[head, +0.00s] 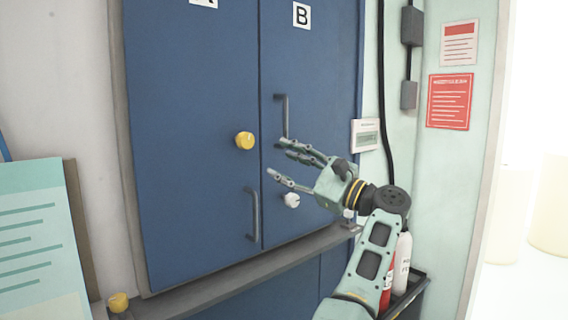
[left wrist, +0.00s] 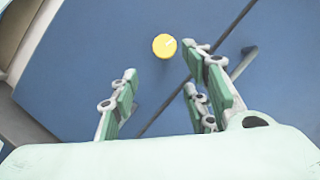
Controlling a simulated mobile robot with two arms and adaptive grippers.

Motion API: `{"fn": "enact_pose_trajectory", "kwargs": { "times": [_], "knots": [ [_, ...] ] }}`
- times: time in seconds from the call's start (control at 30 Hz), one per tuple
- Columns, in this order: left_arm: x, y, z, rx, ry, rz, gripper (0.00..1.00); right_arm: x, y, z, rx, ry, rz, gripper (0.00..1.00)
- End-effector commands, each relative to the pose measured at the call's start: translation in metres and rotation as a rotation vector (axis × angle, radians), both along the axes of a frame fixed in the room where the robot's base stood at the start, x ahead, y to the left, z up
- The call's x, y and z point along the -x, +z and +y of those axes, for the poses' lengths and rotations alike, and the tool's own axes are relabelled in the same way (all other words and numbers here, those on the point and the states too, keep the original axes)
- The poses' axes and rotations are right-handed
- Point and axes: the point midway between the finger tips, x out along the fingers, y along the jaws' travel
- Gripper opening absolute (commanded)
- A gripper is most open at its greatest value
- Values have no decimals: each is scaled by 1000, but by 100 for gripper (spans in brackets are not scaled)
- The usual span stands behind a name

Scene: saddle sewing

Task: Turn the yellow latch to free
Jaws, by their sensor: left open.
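The yellow latch (head: 244,140) is a round knob on the left blue door, close to the seam between the two doors. It also shows in the left wrist view (left wrist: 164,46), just beyond the fingertips and between the finger lines. A pale mark runs across its face there. My left gripper (head: 277,158) is open and empty, in front of the right door, with its fingers pointing left toward the latch. It is apart from the latch. My right gripper is not in view.
A white knob (head: 292,199) sits on the right door, just below my left gripper. Dark bar handles stand on the right door (head: 285,115) and left door (head: 252,214). Another yellow knob (head: 118,302) is at the lower left. A grey ledge (head: 230,266) runs below the doors.

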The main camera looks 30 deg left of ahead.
Motion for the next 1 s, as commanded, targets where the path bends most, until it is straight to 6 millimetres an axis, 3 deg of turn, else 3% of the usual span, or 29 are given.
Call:
{"fn": "enact_pose_trajectory", "kwargs": {
  "times": [0.17, 0.4, 0.7, 0.87, 1.0],
  "knots": [
    [1, -1, 13, -4, 11, 58, 42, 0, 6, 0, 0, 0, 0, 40],
    [8, -2, 54, -89, 18, 397, 42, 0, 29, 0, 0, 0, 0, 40],
    [20, 8, 54, -289, -6, 711, 42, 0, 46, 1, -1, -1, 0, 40],
    [19, 13, 57, -320, -6, 747, 42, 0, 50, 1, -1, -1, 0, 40],
    [12, 23, 74, -319, -3, 748, 42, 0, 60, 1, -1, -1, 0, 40]
  ]
}}
